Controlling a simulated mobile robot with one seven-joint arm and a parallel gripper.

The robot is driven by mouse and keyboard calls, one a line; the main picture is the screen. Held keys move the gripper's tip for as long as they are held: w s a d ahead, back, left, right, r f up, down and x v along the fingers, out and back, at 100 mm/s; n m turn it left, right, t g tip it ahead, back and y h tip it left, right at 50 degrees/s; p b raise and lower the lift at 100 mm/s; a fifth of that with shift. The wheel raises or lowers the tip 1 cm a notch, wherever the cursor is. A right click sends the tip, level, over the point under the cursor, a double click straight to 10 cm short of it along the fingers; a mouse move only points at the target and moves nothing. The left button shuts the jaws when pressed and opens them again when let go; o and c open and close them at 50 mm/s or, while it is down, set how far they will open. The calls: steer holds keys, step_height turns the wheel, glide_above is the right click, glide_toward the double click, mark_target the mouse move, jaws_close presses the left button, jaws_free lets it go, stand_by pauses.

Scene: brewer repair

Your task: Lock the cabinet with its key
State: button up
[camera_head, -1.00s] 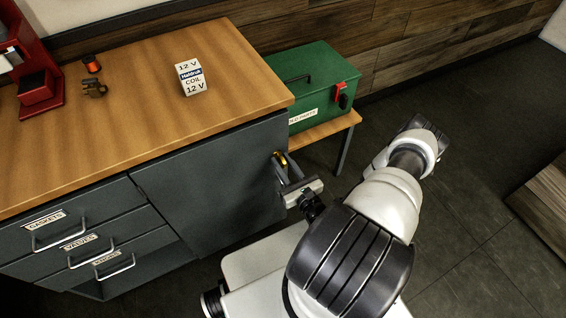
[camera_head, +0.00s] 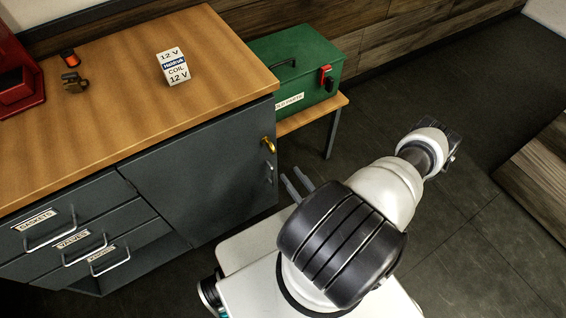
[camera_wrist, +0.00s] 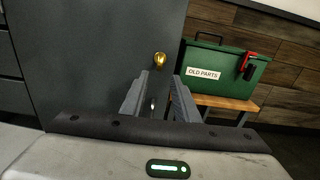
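The dark grey cabinet door (camera_head: 205,175) looks shut, flush with its front. A brass knob-like piece (camera_head: 269,145) sticks out near its right edge; it also shows in the wrist view (camera_wrist: 160,59). A small silvery piece (camera_head: 270,172) sits just below it, and shows between my fingers in the wrist view (camera_wrist: 152,103). It may be the key in its lock, but it is too small to tell. My gripper (camera_head: 291,175) is open and empty, a short way in front of the door, its fingers (camera_wrist: 160,76) pointing at it just below the brass piece.
A green OLD PARTS box (camera_head: 296,68) stands on a low wooden bench (camera_head: 318,113) right of the cabinet. Labelled drawers with wire handles (camera_head: 85,240) are at left. The floor at right is clear.

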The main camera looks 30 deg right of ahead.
steer(key=shift+s, duration=2.05)
steer(key=shift+d, duration=0.1)
